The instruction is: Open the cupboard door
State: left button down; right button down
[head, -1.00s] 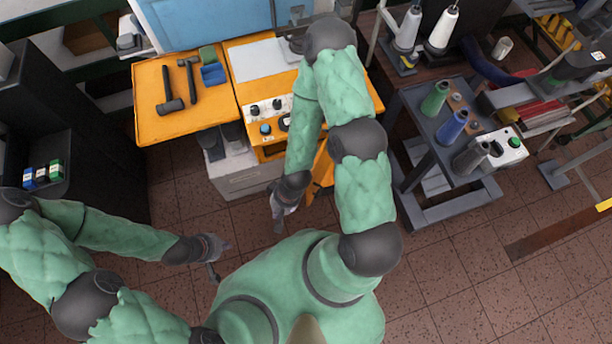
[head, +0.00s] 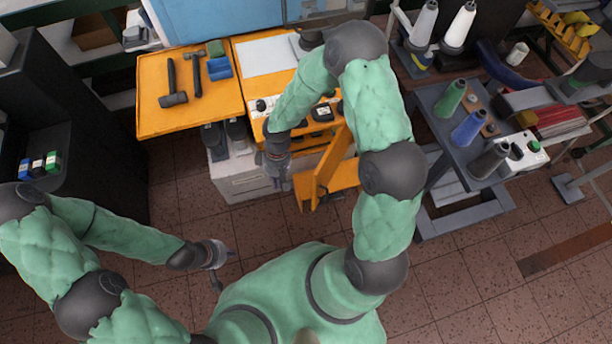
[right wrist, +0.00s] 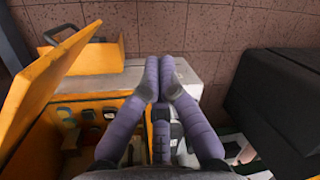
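The orange cupboard door (head: 325,168) stands swung out from the front of the orange bench in the head view. It is the large slanted orange panel (right wrist: 45,85) at left in the right wrist view. My right gripper (head: 281,182) is just left of the door in the head view, apart from it. In the right wrist view its purple fingertips (right wrist: 159,62) are together with nothing seen between them, over a pale grey box (right wrist: 190,78). My left gripper (head: 226,266) hangs over the floor, empty, its fingers apart. My right arm hides part of the cupboard front.
The orange bench (head: 150,118) carries hammers (head: 172,98) and a blue tray (head: 220,69). A grey thread-spool table (head: 432,100) stands to the right. A dark cabinet (head: 60,110) is at left. A dark handle (right wrist: 62,35) shows beside the door. Floor before the bench is clear.

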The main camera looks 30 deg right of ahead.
jog(key=w+d+r+n+h+b, duration=0.2)
jog(key=w+d+r+h+b, duration=0.15)
jog(key=w+d+r, duration=0.35)
jog(key=s+d+f+b, duration=0.4)
jog(key=s+f, duration=0.3)
jog(key=f, duration=0.4)
jog(key=shift+f, duration=0.15)
